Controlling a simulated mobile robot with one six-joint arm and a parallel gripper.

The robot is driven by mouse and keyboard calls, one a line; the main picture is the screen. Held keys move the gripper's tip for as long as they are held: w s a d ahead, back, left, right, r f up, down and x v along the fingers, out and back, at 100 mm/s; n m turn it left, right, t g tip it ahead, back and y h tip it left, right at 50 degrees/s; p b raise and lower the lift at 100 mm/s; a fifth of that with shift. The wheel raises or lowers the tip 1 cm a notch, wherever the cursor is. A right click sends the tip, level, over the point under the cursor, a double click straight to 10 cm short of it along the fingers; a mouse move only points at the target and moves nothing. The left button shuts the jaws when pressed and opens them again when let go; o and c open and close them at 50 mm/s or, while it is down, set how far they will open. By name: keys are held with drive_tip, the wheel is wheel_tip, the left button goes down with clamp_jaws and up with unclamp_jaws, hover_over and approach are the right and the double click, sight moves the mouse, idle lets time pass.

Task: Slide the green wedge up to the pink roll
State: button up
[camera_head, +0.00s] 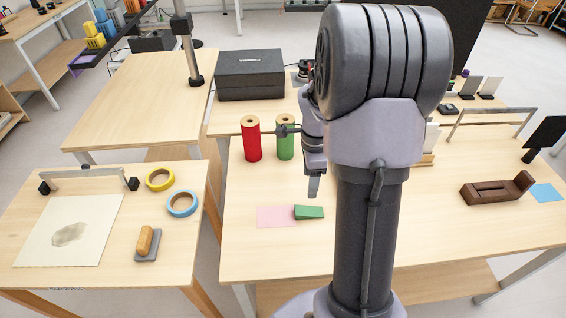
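The green wedge (309,212) lies on the right table. Its left end is at the right edge of a flat pink sheet (275,216). My gripper (314,187) points down just behind the wedge in the picture and looks apart from it. Only one finger outline shows, so its opening cannot be told. I see no pink roll; my arm hides part of the table. An upright red roll (252,140) and an upright green roll (285,145) stand further back, to the left of my gripper.
A black box (251,75) stands at the back. A brown wooden block holder (497,189) and a blue sheet (546,192) lie at right. Yellow tape (160,171) and blue tape (182,192) lie on the separate left table. Table around the wedge's front is clear.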

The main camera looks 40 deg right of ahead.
sight(306, 211)
wheel_tip(306, 211, down, 14)
drive_tip(key=b, duration=0.4)
drive_tip(key=shift+a+b, duration=0.1)
drive_tip(key=shift+b, duration=0.3)
drive_tip(key=shift+c, duration=0.4)
drive_tip(key=shift+w, duration=0.1)
drive_tip(key=c, duration=1.2)
drive_tip(key=shift+s+d, duration=0.65)
drive_tip(key=shift+d, duration=0.35)
drive_tip(key=shift+s+d, duration=0.6)
drive_tip(key=shift+d, duration=0.35)
drive_tip(key=shift+s+d, duration=0.65)
drive_tip(key=shift+d, duration=0.35)
drive_tip(key=shift+s+d, duration=0.3)
drive_tip(key=shift+d, duration=0.15)
drive_tip(key=o, duration=1.3)
drive_tip(key=shift+c, duration=0.2)
wheel_tip(306, 211, up, 18)
drive_tip(key=p, duration=0.6)
drive_tip(key=shift+f+p, duration=0.25)
drive_tip(key=shift+p, duration=0.05)
